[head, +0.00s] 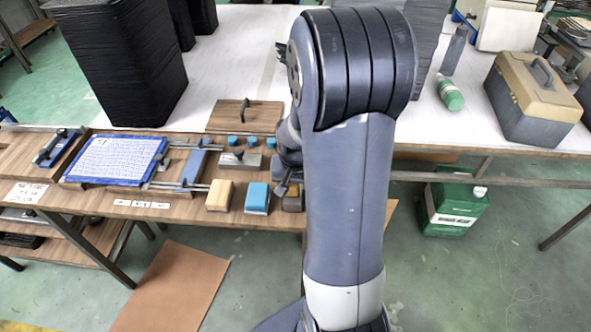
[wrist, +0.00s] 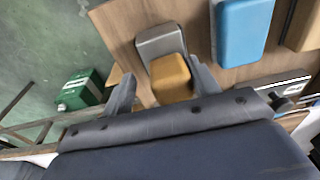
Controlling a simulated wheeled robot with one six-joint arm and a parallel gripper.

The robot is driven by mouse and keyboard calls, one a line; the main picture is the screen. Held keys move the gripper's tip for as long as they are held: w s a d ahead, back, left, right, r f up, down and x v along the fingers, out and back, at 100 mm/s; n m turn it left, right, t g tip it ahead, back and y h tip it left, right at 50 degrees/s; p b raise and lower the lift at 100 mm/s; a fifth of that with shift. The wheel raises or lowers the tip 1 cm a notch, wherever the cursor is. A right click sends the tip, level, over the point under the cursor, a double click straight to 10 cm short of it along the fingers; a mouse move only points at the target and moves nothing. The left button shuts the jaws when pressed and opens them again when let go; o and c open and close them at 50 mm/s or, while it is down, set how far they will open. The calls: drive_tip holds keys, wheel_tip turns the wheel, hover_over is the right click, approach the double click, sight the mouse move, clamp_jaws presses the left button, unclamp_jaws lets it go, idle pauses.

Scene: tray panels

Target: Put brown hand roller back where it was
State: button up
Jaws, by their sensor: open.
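The brown hand roller (wrist: 170,77) shows in the wrist view as a brown block between and beyond my fingers, against a grey rounded piece (wrist: 160,42). I cannot tell whether the two are joined. My gripper (wrist: 163,84) is open, with one finger on each side of the brown block; contact cannot be told.
A blue block (head: 257,198) and a tan block (head: 219,195) stand in a row to its left. A blue-framed panel (head: 115,160) with rails lies farther left. A grey block (head: 241,160) and small blue caps lie behind. A green container (head: 455,205) stands on the floor right.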

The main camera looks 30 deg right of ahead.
wheel_tip(320, 180, up, 13)
drive_tip(key=s+a, duration=0.1)
